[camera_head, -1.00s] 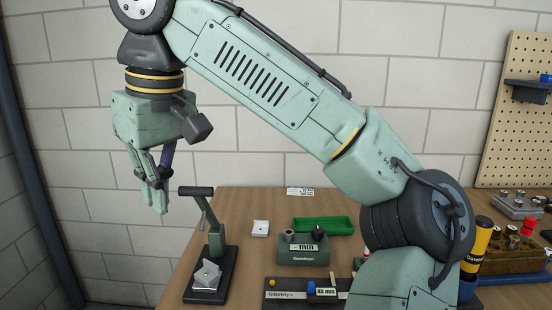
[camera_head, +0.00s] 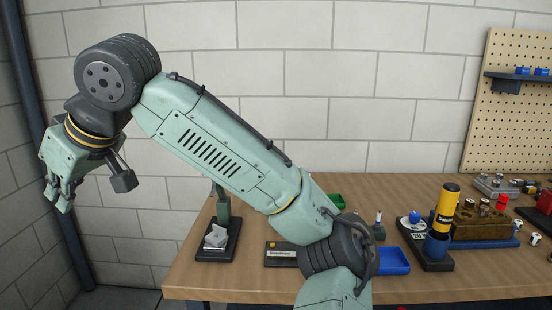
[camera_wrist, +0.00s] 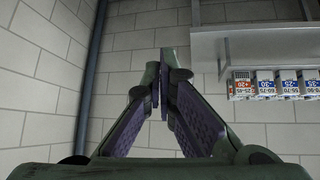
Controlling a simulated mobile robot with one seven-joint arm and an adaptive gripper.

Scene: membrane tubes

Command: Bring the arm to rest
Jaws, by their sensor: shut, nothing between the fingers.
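My gripper (camera_head: 58,198) hangs at the far left in the head view, in the air beyond the left edge of the wooden table. Its fingers point down and slightly left. In the wrist view, the two purple-padded fingers of my gripper (camera_wrist: 163,92) come together at the tips, with nothing between them. My arm crosses the head view from the lower middle to the upper left, with the elbow part raised. It hides part of the table.
The wooden table (camera_head: 240,285) carries a small press (camera_head: 222,225) near its left edge, a blue tray (camera_head: 393,261), a yellow-and-black cylinder (camera_head: 446,208) and a pegboard (camera_head: 510,120) behind. A dark pipe (camera_head: 68,240) runs down the left corner.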

